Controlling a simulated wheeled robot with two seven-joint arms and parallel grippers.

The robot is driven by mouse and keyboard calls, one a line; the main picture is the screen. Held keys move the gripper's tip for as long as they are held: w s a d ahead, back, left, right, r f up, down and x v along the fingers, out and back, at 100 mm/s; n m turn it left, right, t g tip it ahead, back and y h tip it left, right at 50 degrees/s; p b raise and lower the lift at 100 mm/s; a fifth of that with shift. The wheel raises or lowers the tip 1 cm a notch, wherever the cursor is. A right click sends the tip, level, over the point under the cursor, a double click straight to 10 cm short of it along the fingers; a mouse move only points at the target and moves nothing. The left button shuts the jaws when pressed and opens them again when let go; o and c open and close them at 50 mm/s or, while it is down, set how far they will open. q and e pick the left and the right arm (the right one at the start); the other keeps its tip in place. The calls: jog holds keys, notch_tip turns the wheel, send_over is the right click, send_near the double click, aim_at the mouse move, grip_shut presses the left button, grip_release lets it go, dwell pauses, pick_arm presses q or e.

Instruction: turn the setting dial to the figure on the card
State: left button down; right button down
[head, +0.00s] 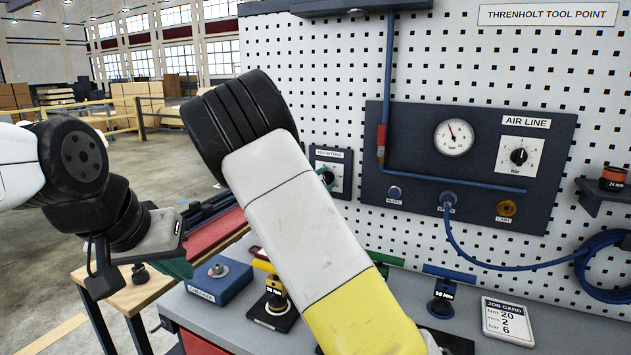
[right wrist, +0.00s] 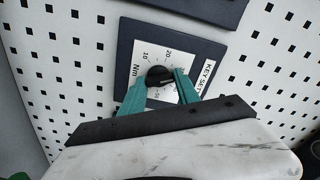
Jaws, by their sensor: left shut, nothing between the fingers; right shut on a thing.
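The setting dial is a black knob on a white Nm scale plate, labelled KEY SETTING, in the right wrist view (right wrist: 160,76). The figures 10 and 20 show on the scale; I cannot read the pointer surely. My right gripper (right wrist: 161,88) is shut on the knob, a teal finger on each side. In the head view its forearm hides most of the hand; the dial plate (head: 341,168) shows beside a teal fingertip. The job card (head: 507,322) lies on the bench at right, reading Nm 20, a 2, and bar 6. My left gripper (head: 178,268) is shut and empty at left.
A blue block (head: 219,282) and a yellow-topped key (head: 276,295) stand on the grey bench. A blue-handled key (head: 443,298) stands near the card. The air line panel (head: 400,170) with gauge, bar knob and blue hose is right of the dial.

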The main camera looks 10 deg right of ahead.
jog(key=shift+n, duration=0.3)
jog(key=n, duration=0.9)
jog(key=shift+a+n, duration=0.15)
jog(key=shift+n, duration=0.25)
dwell(0.3)
jog(key=c, duration=0.9)
grip_release()
jog(key=v, duration=0.7)
jog(key=shift+s+a, duration=0.2)
jog(key=shift+s, duration=0.1)
